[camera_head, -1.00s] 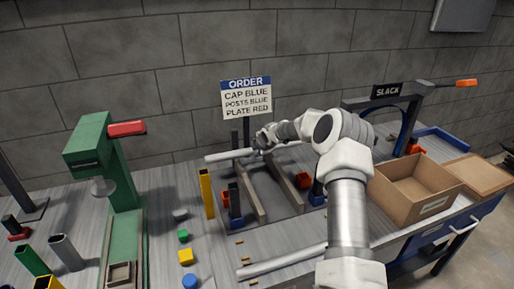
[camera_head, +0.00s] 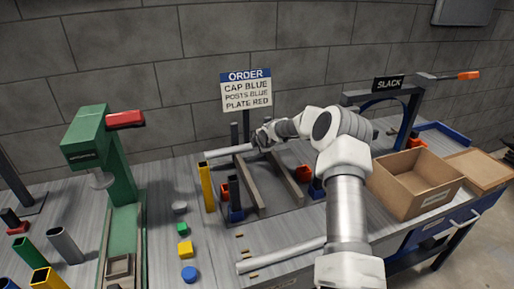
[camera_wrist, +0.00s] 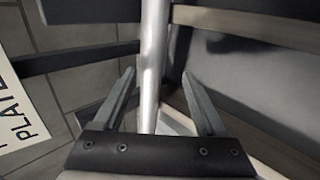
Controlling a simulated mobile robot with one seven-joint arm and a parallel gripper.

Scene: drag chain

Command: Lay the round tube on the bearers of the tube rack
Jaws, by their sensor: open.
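A light grey round tube (camera_head: 230,151) lies level at the back of the tube rack (camera_head: 275,209), across the far part of its dark bearers (camera_head: 249,185). It looks as if it rests on them, but contact is hard to see. My gripper (camera_head: 262,140) is at the tube's right part, reaching in from the right. In the wrist view the tube (camera_wrist: 152,60) runs between the two spread fingers of my gripper (camera_wrist: 158,73), with a gap on each side. My wrist hides the tube's right end in the head view.
Another long pale tube (camera_head: 280,257) lies at the bench front. A yellow post (camera_head: 206,187) stands left of the rack, near a green press (camera_head: 118,165). The order sign (camera_head: 246,91) stands behind the rack. An open cardboard box (camera_head: 415,183) is at the right.

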